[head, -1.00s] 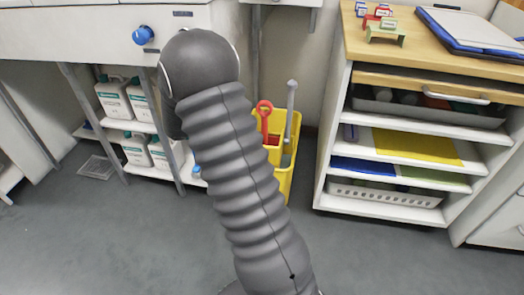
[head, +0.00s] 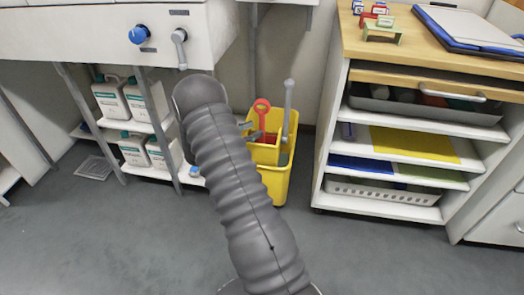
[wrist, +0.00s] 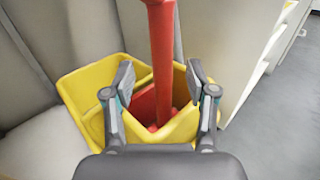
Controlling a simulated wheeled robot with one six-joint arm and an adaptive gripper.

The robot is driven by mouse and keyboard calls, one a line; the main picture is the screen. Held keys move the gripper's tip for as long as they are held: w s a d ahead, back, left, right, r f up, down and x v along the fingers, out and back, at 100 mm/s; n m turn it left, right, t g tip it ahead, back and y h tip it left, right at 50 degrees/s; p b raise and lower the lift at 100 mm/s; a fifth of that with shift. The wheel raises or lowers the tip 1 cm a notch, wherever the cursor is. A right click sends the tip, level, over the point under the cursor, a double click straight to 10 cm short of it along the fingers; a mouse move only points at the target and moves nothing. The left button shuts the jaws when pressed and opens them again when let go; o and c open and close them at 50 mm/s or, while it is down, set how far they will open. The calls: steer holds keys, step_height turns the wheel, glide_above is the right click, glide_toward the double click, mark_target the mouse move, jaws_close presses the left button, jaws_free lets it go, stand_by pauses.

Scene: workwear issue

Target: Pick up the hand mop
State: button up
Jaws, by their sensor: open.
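The hand mop, which I take to be the red-handled tool (head: 262,106) with a ring at its top, stands upright in a yellow bucket (head: 275,187) on the floor. In the wrist view its red shaft (wrist: 163,50) rises between my fingers, and its red lower end rests inside the yellow bucket (wrist: 88,80). My gripper (wrist: 158,78) is open, one finger on each side of the shaft, with gaps on both sides. In the head view my arm hides most of the gripper; grey finger parts show beside the red handle.
A grey lever (head: 288,110) rises from the bucket's right side. A shelf cabinet (head: 385,195) stands to the right. A white sink unit (head: 90,35) with white jugs (head: 145,100) below is on the left. The front floor (head: 120,240) is clear.

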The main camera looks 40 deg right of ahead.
mark_target(262, 126)
steer(key=d, duration=0.4)
steer(key=shift+s+d+f, duration=0.1)
steer(key=shift+s+d, duration=0.05)
steer(key=shift+s, duration=0.15)
jaws_close()
